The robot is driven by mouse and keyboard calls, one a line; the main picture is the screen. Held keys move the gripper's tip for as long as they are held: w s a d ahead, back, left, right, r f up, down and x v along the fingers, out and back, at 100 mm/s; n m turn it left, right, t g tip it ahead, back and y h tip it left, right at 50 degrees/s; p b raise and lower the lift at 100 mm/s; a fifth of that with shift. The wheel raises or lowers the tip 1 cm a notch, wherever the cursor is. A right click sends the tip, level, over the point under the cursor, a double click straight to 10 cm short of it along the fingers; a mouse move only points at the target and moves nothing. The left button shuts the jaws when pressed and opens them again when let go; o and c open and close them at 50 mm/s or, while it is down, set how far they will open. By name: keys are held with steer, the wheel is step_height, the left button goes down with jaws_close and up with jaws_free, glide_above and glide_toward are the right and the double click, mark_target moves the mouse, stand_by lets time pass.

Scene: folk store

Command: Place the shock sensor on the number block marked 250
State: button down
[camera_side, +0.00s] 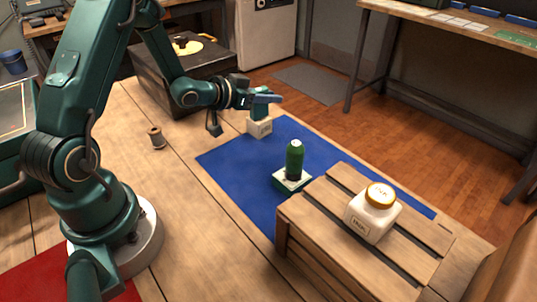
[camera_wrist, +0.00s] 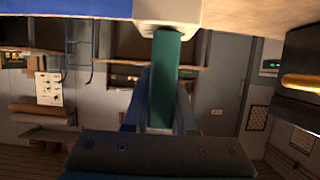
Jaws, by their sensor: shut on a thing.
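My gripper (camera_side: 264,101) is shut on a dark green upright thing (camera_wrist: 163,78), which I take to be the shock sensor. In the side view the jaws mostly hide it. A small white block (camera_side: 259,128) stands directly below my gripper at the far edge of the blue mat. In the wrist view, which is upside down, the held thing's end meets this block (camera_wrist: 168,14) or is very close to it; I cannot tell touching from apart. The block's marking is too small to read.
A slatted wooden crate (camera_side: 330,183) stands at the right, with a gold-lidded white jar (camera_side: 372,215) on top. A wooden spool (camera_side: 156,137) stands left of the blue mat (camera_side: 228,165). The mat's left part is clear.

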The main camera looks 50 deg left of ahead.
steer(key=shift+f, duration=0.15)
steer(key=c, duration=0.7)
jaws_free()
steer(key=shift+c, duration=0.2)
